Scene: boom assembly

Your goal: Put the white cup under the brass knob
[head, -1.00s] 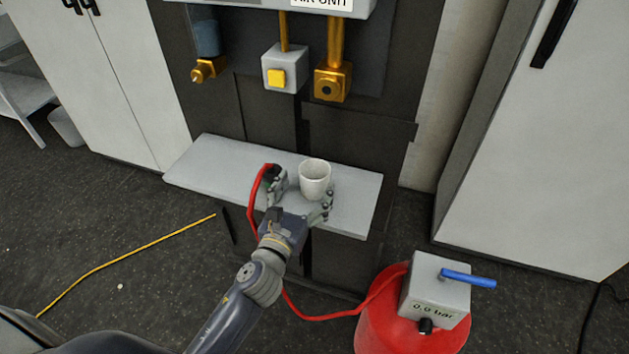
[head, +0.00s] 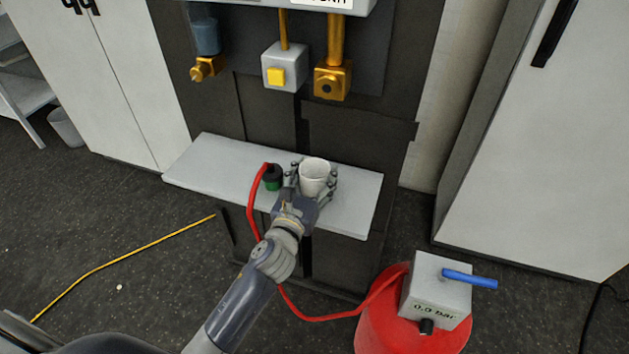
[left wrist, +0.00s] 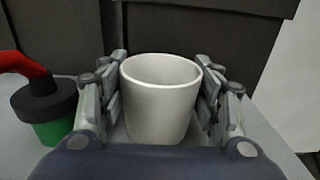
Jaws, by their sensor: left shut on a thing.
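The white cup (head: 314,174) stands upright on the grey shelf (head: 215,160), and its open top shows in the left wrist view (left wrist: 160,100). My left gripper (head: 314,182) is shut on the cup, with a finger on each side of it. The brass knob (head: 205,68) sits below a blue-grey bowl at the upper left of the head view, above and left of the cup. My right gripper is not in view.
A black and green hose end (head: 272,178) with a red hose stands just left of my gripper. A yellow button box (head: 284,68) and a brass block (head: 332,80) hang above the shelf. A red tank (head: 400,325) stands at front right. The shelf's left part is clear.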

